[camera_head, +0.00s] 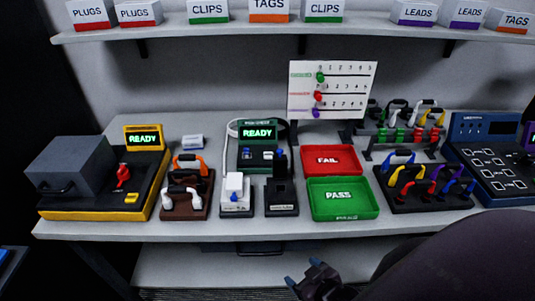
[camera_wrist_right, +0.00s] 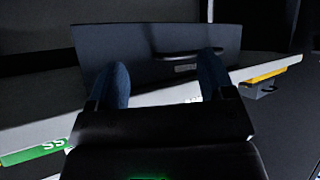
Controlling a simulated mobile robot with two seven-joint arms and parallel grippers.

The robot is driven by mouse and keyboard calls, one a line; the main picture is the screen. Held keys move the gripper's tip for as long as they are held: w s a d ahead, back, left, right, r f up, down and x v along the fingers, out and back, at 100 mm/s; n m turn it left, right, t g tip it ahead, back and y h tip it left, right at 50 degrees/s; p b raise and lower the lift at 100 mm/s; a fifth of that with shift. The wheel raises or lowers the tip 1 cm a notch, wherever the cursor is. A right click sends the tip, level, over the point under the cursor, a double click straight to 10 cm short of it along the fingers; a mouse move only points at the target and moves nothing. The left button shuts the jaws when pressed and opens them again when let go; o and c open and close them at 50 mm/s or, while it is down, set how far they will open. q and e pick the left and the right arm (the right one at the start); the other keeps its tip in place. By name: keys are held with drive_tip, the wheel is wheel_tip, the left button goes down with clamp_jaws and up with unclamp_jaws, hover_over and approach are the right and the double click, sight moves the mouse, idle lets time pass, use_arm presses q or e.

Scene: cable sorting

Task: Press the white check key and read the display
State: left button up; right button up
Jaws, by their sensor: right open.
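A dark tester (camera_head: 257,160) stands at the table's middle, with a lit green display (camera_head: 258,133) reading READY. In front of it are a white block-topped unit (camera_head: 235,190) and a matching black unit (camera_head: 281,195). I cannot tell for certain which part is the white check key; the white unit is the clearest white piece there. My right gripper (camera_head: 303,273) is open and empty, in front of and below the table's front edge, apart from the tester. Its two blue fingertips also show apart in the right wrist view (camera_wrist_right: 164,80). My left gripper is not in view.
A red FAIL tray (camera_head: 330,158) and green PASS tray (camera_head: 343,199) sit right of the tester. A rack of cables (camera_head: 190,190) and a yellow-based machine (camera_head: 100,205) stand left. A dark drawer front with a handle (camera_wrist_right: 190,54) faces the right wrist camera.

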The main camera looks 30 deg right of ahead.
drive_tip(key=shift+c, duration=0.3)
clamp_jaws()
idle(1.3)
